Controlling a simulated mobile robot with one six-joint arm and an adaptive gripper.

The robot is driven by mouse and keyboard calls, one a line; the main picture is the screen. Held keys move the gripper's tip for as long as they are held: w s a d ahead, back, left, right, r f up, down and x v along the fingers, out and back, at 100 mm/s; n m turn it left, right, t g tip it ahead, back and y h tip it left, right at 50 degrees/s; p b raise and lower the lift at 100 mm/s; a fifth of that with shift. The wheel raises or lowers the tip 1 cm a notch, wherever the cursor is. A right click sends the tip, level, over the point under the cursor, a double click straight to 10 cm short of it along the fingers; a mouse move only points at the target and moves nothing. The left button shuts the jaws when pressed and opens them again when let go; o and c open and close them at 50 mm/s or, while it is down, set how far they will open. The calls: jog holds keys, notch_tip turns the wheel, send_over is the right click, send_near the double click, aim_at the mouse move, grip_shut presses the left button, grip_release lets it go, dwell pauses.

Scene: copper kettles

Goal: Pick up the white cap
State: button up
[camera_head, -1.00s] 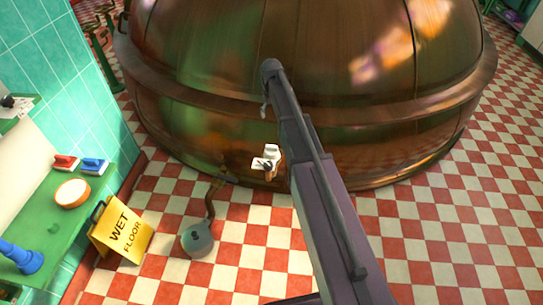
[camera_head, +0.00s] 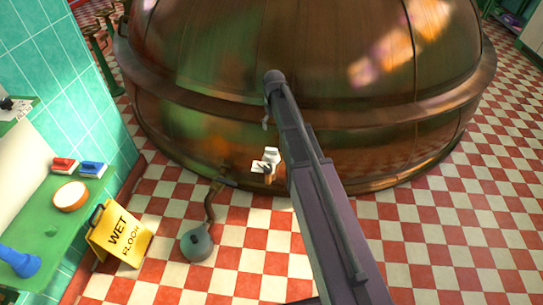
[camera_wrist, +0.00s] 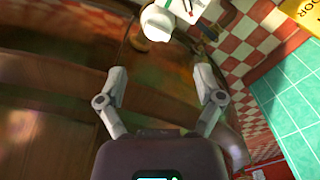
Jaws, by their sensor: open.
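The white cap (camera_wrist: 158,22) shows at the top of the wrist view, rounded and pale, ahead of my gripper and apart from it. In the head view the white cap (camera_head: 271,154) is small, low against the front of the copper kettle (camera_head: 230,140), with a brownish piece just below it. My gripper (camera_wrist: 160,72) is open and empty, its two grey fingers spread wide. In the head view only a small grey part of it shows below the arm's end, above the cap; the rest is hidden.
A white piece with a dark mark (camera_head: 260,167) sits beside the cap. A round grey-green float-like thing (camera_head: 196,243) on a curved pipe is on the checkered floor. A yellow wet floor sign (camera_head: 122,234) stands by a green shelf (camera_head: 50,215) with brushes. Floor at right is clear.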

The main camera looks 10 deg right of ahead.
jog(key=s+m, duration=0.2)
jog(key=s, duration=2.2)
jog(key=shift+s, duration=0.2)
jog(key=c, duration=0.4)
